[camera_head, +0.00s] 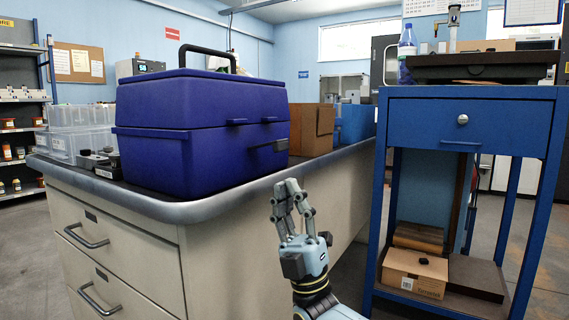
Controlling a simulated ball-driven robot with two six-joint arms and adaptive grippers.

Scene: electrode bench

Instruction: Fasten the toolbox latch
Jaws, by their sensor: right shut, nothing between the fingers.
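The blue toolbox (180,125) stands on the grey bench top with its lid down and its black carry handle (207,52) upright. A dark latch lever (270,146) sticks out from the body below the lid seam, at the toolbox's right end in the picture. Two small blue lugs (237,122) sit on the body near the seam. My right gripper (286,184) is shut and empty, pointing up in front of the bench edge. It shows below the latch and looks apart from it. My left gripper is not in view.
Clear plastic bins (68,143) and small dark parts (97,161) lie left of the toolbox. A brown cardboard box (312,130) stands to its right on the bench (130,202). A blue cart (420,125) stands at the right, with floor between it and the bench.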

